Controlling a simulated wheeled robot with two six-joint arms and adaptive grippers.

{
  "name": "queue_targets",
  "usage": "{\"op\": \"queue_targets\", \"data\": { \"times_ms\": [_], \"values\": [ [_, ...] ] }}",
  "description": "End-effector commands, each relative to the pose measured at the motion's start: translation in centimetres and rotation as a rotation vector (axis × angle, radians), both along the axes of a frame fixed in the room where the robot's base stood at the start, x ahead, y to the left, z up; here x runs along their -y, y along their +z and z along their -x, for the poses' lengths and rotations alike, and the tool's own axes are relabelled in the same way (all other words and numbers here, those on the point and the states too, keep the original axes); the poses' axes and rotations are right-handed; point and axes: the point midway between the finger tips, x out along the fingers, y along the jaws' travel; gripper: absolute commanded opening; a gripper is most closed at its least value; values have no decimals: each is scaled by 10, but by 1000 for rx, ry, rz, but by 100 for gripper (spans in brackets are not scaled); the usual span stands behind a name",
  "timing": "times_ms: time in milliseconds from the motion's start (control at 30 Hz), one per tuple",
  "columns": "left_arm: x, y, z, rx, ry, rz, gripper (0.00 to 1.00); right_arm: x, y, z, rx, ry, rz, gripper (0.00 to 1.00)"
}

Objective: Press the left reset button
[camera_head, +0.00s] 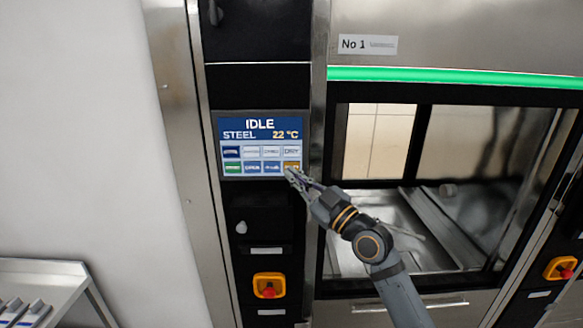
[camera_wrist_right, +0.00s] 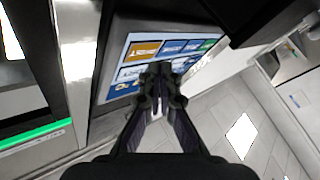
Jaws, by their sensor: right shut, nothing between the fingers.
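The left control panel's screen (camera_head: 260,145) reads IDLE, STEEL and 22 °C above two rows of small tiles. An orange tile (camera_head: 292,165) is at the lower right of the screen; it also shows in the right wrist view (camera_wrist_right: 143,50). Its label is too small to read surely, so I cannot confirm which tile is reset. My right gripper (camera_head: 292,175) is shut and empty, with its tips at the screen's lower right corner, just below the orange tile. In the right wrist view the fingertips (camera_wrist_right: 160,80) overlap the screen. I cannot tell whether they touch it. My left gripper is not in view.
Below the screen are a pale knob (camera_head: 241,227) and a red button on a yellow housing (camera_head: 269,286). A similar red button (camera_head: 562,269) is at the far right. The washer's glass window (camera_head: 380,140) is right of the panel, under a green light strip (camera_head: 450,77).

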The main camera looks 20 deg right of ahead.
Motion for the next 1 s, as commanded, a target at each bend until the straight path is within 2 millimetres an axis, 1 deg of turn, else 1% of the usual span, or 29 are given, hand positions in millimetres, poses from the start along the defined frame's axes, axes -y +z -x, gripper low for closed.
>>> {"op": "queue_targets", "data": {
  "times_ms": [33,300,433,567,1000],
  "values": [
    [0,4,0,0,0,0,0,-2,2,5,0,1,1,0],
    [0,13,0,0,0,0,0,-9,2,32,0,1,1,0],
    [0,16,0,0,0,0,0,-12,2,41,0,0,1,0],
    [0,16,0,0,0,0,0,-12,1,44,1,0,1,0],
    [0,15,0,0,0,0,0,-12,1,43,1,0,1,0]
  ]
}}
